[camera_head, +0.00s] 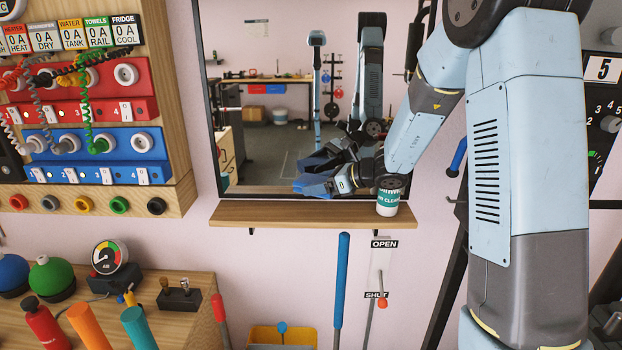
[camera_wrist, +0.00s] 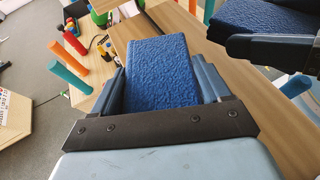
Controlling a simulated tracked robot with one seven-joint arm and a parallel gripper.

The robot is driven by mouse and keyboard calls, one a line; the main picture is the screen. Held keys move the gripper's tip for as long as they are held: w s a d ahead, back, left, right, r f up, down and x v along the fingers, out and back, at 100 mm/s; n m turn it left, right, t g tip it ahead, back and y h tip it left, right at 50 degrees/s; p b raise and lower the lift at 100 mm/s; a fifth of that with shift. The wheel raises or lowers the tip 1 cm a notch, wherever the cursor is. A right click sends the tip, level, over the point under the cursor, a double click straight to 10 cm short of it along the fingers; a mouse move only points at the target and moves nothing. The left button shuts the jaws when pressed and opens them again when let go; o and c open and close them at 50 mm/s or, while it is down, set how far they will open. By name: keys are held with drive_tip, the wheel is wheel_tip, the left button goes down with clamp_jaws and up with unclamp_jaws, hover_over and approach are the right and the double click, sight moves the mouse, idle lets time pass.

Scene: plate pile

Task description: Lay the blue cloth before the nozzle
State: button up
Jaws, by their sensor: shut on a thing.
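My gripper (camera_head: 335,183) is in front of the mirror, just above the wooden shelf (camera_head: 270,213). It is shut on the blue cloth (camera_head: 313,186), a thick, textured pad pointing left from the fingers. In the wrist view the cloth (camera_wrist: 160,72) fills the space between the two fingers. A white and teal can (camera_head: 388,203), its label partly reading "CLEAN", stands at the shelf's right end. My wrist is close to the can and overlaps it in the picture. I cannot make out a nozzle on it; its top is dark and partly hidden.
The mirror (camera_head: 270,110) shows my arm and the room behind. A socket panel (camera_head: 80,130) is on the left wall. A blue pole (camera_head: 341,290) stands under the shelf. The shelf's left half is bare.

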sight(316, 215)
drive_tip(key=shift+w, duration=0.15)
drive_tip(key=shift+a+f, duration=0.25)
drive_tip(key=shift+f, duration=3.1)
drive_tip(key=shift+f, duration=0.55)
drive_tip(key=o, duration=1)
